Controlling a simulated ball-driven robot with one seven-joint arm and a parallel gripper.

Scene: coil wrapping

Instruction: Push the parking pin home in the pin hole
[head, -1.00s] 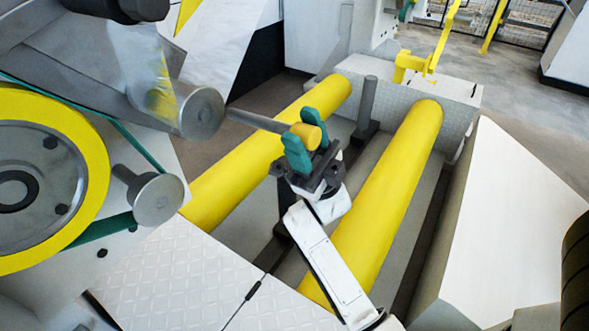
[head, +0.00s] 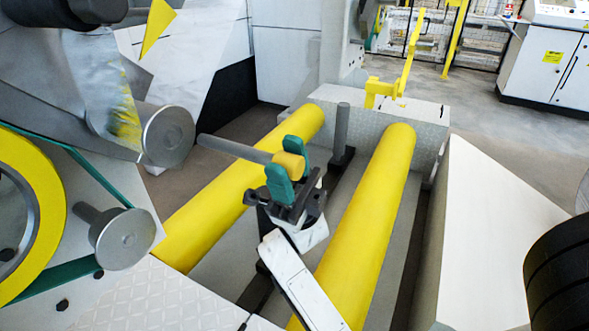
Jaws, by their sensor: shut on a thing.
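The parking pin has a grey shaft (head: 232,148) and a yellow end (head: 291,163). My gripper (head: 284,168), with teal fingers, is shut on the pin near its yellow end. The pin lies roughly level above the yellow rollers, its grey tip pointing left. The tip looks close to a round grey roller end (head: 168,136), but I cannot tell how far apart they are in depth. I cannot make out the pin hole in this view.
Two long yellow rollers (head: 371,215) lie below my gripper. A grey upright post (head: 343,128) stands just behind it. A yellow bracket (head: 385,92) sits on the block at the back. A white sloped cover (head: 490,235) is at right, a yellow-rimmed wheel (head: 42,215) at left.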

